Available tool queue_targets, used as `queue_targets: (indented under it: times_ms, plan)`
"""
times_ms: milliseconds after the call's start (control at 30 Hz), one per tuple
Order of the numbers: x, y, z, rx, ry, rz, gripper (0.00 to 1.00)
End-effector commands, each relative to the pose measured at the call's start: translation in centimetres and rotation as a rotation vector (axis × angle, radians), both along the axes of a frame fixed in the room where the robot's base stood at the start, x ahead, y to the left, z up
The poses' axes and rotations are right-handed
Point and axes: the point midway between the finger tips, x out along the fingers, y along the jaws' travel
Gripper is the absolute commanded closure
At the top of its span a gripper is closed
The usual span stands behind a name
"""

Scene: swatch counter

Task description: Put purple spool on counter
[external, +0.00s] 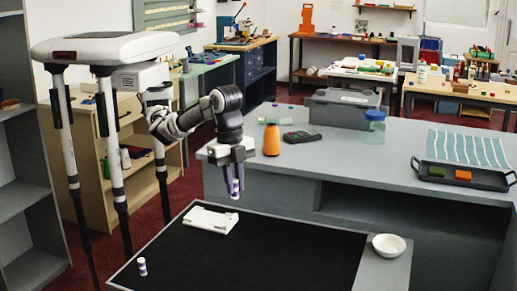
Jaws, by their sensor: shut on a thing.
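My gripper (235,168) points down and is shut on a purple and white spool (235,188), which hangs upright in the air above the far edge of the black mat. A second small purple and white spool (142,267) stands upright on the mat at the front left. The grey counter (365,160) lies behind the mat and to the right of my gripper. I cannot tell the exact height of the held spool above the surface.
The black mat (265,262) bears a white flat piece (211,219). A white bowl (388,245) sits at its right. On the counter are an orange bottle (271,140), a dark device (301,136), a grey case (343,110), a jar (374,127) and a black tray (485,178).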

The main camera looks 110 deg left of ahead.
Motion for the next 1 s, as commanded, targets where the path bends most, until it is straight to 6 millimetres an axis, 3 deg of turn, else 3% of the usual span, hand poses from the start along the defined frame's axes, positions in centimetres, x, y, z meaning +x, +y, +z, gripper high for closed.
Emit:
queue_targets:
  times_ms: [200,467,700,800,1000]
  plan:
    - [4.7,9.6,5.1,-0.007,-0.002,0.285,1.0]
    - [7.2,22.8,9.9,-0.008,0.001,0.657,1.0]
    - [6.5,35.3,13.1,-0.006,0.001,1.011,1.0]
    - [5.5,39.7,13.9,-0.005,0.001,1.142,1.0]
    - [3.6,45.2,14.7,-0.001,0.0,1.314,1.0]
